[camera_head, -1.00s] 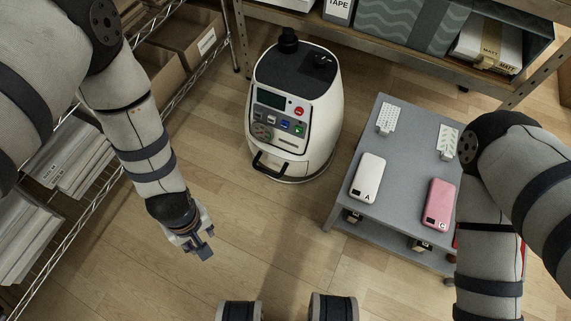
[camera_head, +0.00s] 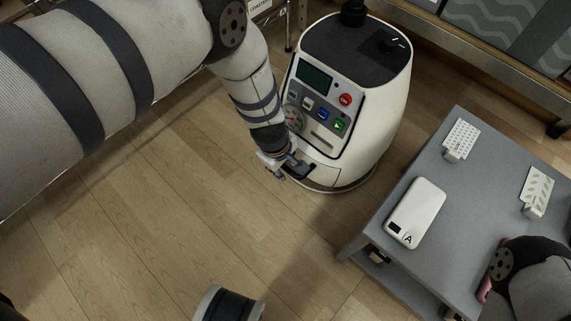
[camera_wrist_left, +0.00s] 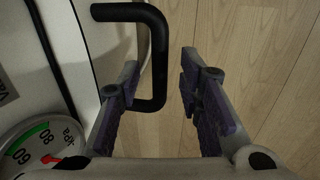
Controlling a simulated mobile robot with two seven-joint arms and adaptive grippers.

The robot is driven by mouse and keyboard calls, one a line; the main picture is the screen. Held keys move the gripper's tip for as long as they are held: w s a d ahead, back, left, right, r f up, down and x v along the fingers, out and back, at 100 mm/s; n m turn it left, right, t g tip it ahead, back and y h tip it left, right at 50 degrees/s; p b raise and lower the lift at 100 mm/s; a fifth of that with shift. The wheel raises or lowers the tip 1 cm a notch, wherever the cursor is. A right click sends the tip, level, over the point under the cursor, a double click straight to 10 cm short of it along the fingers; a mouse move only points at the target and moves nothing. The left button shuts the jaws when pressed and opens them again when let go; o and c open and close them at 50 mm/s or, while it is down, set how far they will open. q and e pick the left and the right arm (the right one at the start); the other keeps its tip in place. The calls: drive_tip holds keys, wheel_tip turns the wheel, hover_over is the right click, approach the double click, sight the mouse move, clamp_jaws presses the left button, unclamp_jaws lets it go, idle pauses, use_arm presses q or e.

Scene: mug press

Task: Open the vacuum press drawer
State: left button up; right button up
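The vacuum press (camera_head: 385,105) is a white rounded machine with a dark top, a small screen, a red button and several coloured keys. Its drawer (camera_head: 325,174) is low on the front and looks shut. The black drawer handle (camera_wrist_left: 157,45) shows clearly in the left wrist view; in the head view it is mostly hidden by my gripper. My left gripper (camera_head: 282,166) is at the handle with its fingers apart. In the left wrist view the handle's bar reaches between the open fingers (camera_wrist_left: 163,95), near the left one.
A grey table (camera_head: 465,190) stands to the right of the press with a white phone-like device (camera_head: 415,212) and small white items on it. A pressure gauge (camera_wrist_left: 40,145) is close beside my left finger.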

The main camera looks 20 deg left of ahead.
use_arm(q)
drive_tip(key=shift+c, duration=0.3)
clamp_jaws()
drive_tip(key=shift+s, duration=0.2)
drive_tip(key=s+a+p, duration=0.5)
drive_tip(key=s, duration=0.8)
drive_tip(key=s+a+p, duration=0.5)
drive_tip(key=s+p, duration=0.1)
drive_tip(key=s, duration=0.8)
use_arm(e)
drive_tip(key=w+r+t, duration=0.1)
drive_tip(key=w+r, duration=0.2)
drive_tip(key=r, duration=0.6)
drive_tip(key=shift+w+d+t, duration=0.2)
drive_tip(key=shift+w+t, duration=0.15)
drive_tip(key=shift+t, duration=0.05)
